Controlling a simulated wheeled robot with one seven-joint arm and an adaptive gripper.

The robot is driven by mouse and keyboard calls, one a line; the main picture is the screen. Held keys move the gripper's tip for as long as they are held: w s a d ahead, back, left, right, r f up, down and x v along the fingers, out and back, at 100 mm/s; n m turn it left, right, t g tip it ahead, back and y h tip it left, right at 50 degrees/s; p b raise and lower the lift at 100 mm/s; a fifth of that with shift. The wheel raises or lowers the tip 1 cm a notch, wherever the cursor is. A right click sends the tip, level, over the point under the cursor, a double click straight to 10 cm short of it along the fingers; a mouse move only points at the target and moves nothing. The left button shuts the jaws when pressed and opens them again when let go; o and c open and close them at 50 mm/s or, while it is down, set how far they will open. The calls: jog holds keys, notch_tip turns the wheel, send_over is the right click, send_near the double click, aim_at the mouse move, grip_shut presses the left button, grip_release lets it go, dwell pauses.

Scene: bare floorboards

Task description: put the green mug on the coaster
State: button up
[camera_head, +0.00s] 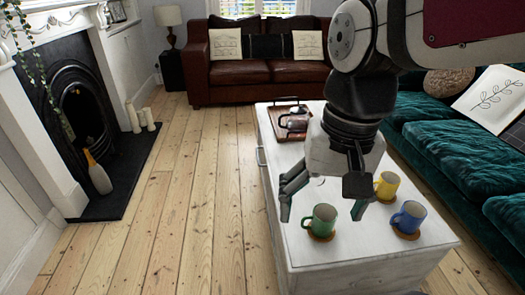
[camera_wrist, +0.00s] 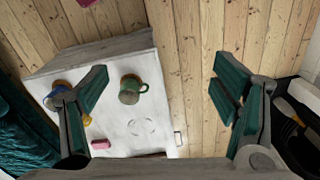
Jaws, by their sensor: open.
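The green mug (camera_head: 324,218) stands upright near the front of the white table, with a brown round coaster (camera_head: 320,236) showing at its base in the head view. In the wrist view my gripper (camera_wrist: 163,115) has a finger on each side, apart from the mug.
A blue mug (camera_head: 409,216) on a brown coaster (camera_head: 405,235) and a yellow mug (camera_head: 387,185) stand to the right. A tray (camera_head: 279,117) with a dark pot sits at the table's (camera_head: 345,262) far end. A green sofa (camera_head: 450,145) borders the right; floor is clear left.

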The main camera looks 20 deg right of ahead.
jog(key=s+a+n, duration=0.1)
jog(key=s+n, duration=0.4)
jog(key=s, duration=0.3)
jog(key=shift+s+r+h, duration=0.15)
jog(key=shift+s+h, duration=0.05)
jog(key=shift+h, duration=0.2)
